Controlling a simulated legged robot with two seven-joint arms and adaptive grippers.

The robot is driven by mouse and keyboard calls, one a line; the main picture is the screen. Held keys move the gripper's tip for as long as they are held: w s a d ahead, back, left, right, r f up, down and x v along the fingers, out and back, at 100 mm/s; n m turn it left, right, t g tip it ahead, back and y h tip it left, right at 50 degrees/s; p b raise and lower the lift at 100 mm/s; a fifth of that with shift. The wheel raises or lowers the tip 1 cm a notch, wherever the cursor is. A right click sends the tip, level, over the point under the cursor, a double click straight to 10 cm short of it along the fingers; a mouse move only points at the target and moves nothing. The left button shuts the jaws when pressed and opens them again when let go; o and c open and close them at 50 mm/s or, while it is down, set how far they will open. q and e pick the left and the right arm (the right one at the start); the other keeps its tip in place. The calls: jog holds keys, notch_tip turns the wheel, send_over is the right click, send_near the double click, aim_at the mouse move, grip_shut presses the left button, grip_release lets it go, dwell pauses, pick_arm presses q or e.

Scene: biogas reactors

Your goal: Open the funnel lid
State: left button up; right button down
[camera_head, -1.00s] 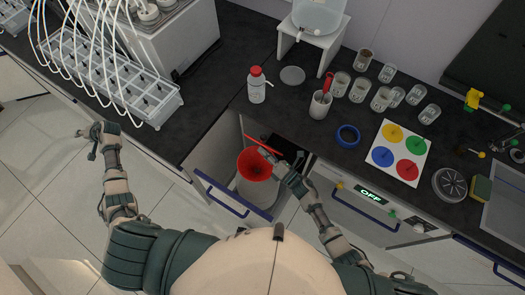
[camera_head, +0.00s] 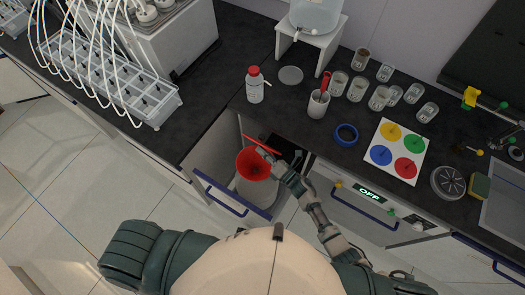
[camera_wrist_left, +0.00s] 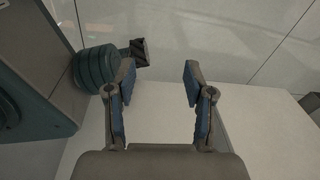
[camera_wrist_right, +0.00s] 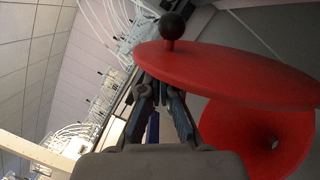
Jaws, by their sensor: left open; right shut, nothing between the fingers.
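The red funnel (camera_head: 254,165) sits in a white container (camera_head: 252,191) in the open drawer, and its mouth is uncovered. Its red lid (camera_head: 259,145) stands raised at the funnel's far side, seen nearly edge-on. In the right wrist view the lid (camera_wrist_right: 230,76) is a wide disc with a black ball knob (camera_wrist_right: 172,27), with the funnel (camera_wrist_right: 262,135) below it. My right gripper (camera_head: 266,153) is shut and empty, its fingertips (camera_wrist_right: 160,88) close against the lid's underside; contact is unclear. My left gripper (camera_wrist_left: 158,85) is open and empty, outside the head view.
The drawer's blue handle (camera_head: 231,196) is at the front. The floor at the left is clear.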

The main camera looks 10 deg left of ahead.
jog(key=w+m+p, duration=0.1)
jog(key=w, duration=0.1)
jog(key=w+d+r+m, duration=0.1)
jog(key=m, duration=0.1)
jog(key=w+r+m+h+p, duration=0.1)
jog(key=w, duration=0.1)
jog(key=shift+w+d+r+m+p, duration=0.25)
jog(key=shift+w+d+m+p, duration=0.05)
jog(key=shift+d+m, duration=0.1)
pick_arm(q)
jog(key=shift+s+d+r+h+b, duration=0.1)
jog(key=shift+s+d+r+b, duration=0.1)
jog(key=shift+d, duration=0.3)
jog(key=shift+s+d+r+h+b, duration=0.1)
jog(key=shift+d+r, duration=0.1)
jog(key=shift+d, duration=0.35)
jog(key=shift+s+d+r+h+b, duration=0.1)
jog(key=shift+d+r+b, duration=0.1)
jog(key=shift+d, duration=0.3)
pick_arm(e)
jog(key=shift+w+d+m, duration=0.2)
jog(key=shift+w+m, duration=0.2)
jog(key=shift+w, duration=0.9)
jog(key=shift+r, duration=0.1)
jog(key=shift+d, duration=0.15)
pick_arm(q)
jog(key=shift+r, duration=0.1)
pick_arm(e)
jog(key=v, duration=1.2)
